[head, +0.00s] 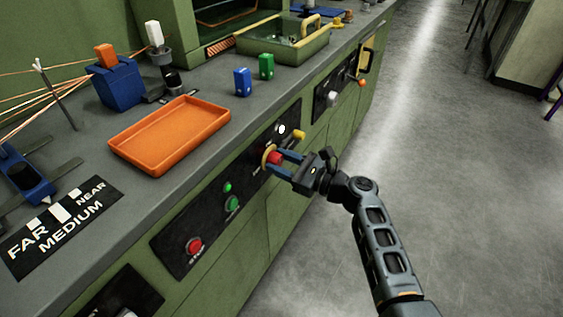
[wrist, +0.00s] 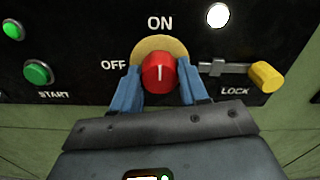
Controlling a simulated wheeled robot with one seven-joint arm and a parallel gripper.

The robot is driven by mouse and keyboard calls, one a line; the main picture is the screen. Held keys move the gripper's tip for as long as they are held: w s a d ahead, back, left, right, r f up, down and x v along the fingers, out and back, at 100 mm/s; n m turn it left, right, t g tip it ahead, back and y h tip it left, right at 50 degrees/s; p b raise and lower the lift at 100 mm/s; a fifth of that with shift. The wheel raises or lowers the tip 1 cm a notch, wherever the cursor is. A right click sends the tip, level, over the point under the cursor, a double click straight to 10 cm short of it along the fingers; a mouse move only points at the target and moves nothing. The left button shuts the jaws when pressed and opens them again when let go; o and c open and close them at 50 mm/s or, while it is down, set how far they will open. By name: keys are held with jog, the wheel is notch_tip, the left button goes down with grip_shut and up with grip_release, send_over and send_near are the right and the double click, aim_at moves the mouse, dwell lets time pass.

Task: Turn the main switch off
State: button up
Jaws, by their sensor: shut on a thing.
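The main switch is a red rotary knob (wrist: 159,73) on a yellow disc (wrist: 160,43), set in a black panel (head: 172,244) on the green cabinet front. Its white mark points up to ON; OFF is printed to its left. The red knob also shows in the head view (head: 274,158). My gripper (wrist: 160,88) has its blue fingers on either side of the knob and is shut on it. In the head view my gripper (head: 279,161) reaches the panel from the right. A yellow lock knob (wrist: 266,77) on a metal bolt sits right of the switch, above the word LOCK.
A green START button (wrist: 38,73) and a red button (head: 194,245) are left on the same panel. A white lamp (wrist: 218,15) is lit. An orange tray (head: 170,134) and blue and green blocks stand on the counter above. The floor to the right is clear.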

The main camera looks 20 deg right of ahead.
jog(key=shift+f+n, duration=0.1)
jog(key=shift+n, duration=0.2)
jog(key=n+b, duration=0.3)
jog(key=n, duration=0.1)
jog(key=shift+f+b, duration=0.15)
jog(key=shift+b, duration=0.2)
jog(key=n+b, duration=0.3)
jog(key=n, duration=0.1)
jog(key=shift+n+b, duration=0.3)
jog(key=shift+b, duration=0.05)
jog(key=n+b, duration=0.4)
jog(key=n, duration=0.1)
jog(key=shift+b, duration=0.4)
jog(key=shift+n+b, duration=1.35)
jog(key=shift+n, duration=0.45)
jog(key=shift+r, duration=0.2)
jog(key=o, duration=1.1)
jog(key=shift+c, duration=0.2)
jog(key=shift+d+r, duration=0.1)
